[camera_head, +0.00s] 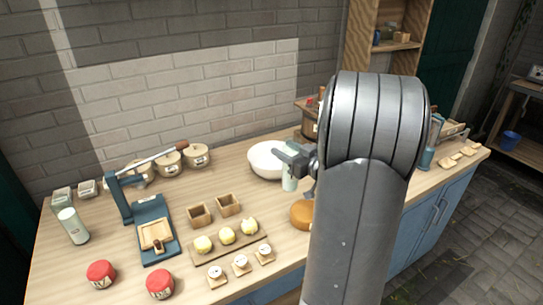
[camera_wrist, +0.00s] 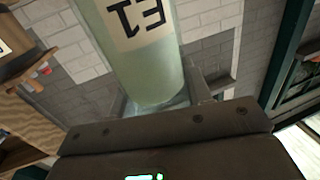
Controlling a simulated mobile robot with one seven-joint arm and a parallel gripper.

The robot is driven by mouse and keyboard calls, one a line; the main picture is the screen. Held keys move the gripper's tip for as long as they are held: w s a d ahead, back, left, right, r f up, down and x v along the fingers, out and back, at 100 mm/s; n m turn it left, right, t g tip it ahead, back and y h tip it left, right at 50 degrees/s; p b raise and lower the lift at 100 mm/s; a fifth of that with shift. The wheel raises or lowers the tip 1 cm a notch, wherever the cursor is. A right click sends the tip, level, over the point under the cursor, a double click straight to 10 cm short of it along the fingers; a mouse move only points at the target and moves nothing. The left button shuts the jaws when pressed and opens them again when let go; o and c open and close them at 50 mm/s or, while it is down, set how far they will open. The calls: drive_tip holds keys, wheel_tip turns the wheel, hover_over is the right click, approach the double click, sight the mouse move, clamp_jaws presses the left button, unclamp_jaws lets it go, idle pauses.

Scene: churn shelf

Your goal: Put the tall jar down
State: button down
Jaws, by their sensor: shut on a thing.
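The tall jar is pale green glass with a cream label, and it fills the upper middle of the wrist view (camera_wrist: 152,80). In the head view the jar (camera_head: 289,182) is partly hidden by my gripper (camera_head: 296,163), in front of the white bowl. My gripper is shut on the jar, with a finger on each side of it. Whether the jar's base touches the wooden counter (camera_head: 115,220) or hangs above it, I cannot tell.
A white bowl (camera_head: 264,160) stands just behind the jar, and an orange-brown round thing (camera_head: 302,213) is in front. Small wooden boxes (camera_head: 200,215), a board with yellow balls (camera_head: 228,236), a blue press (camera_head: 150,225) and another pale jar (camera_head: 73,226) stand left. My arm hides the counter's right middle.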

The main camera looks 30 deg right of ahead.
drive_tip(key=shift+d+r, duration=0.25)
drive_tip(key=shift+d, duration=0.15)
drive_tip(key=w+d+r+n+y, duration=0.1)
drive_tip(key=w+d+n+y, duration=0.1)
drive_tip(key=w+d, duration=0.85)
drive_tip(key=w+a+f, duration=0.6)
drive_tip(key=w+f, duration=0.2)
drive_tip(key=f, duration=0.3)
drive_tip(key=shift+w+a+g+y, duration=0.2)
drive_tip(key=shift+w+g+y, duration=0.1)
drive_tip(key=shift+g, duration=0.1)
drive_tip(key=c, duration=0.7)
unclamp_jaws()
drive_tip(key=shift+s, duration=0.1)
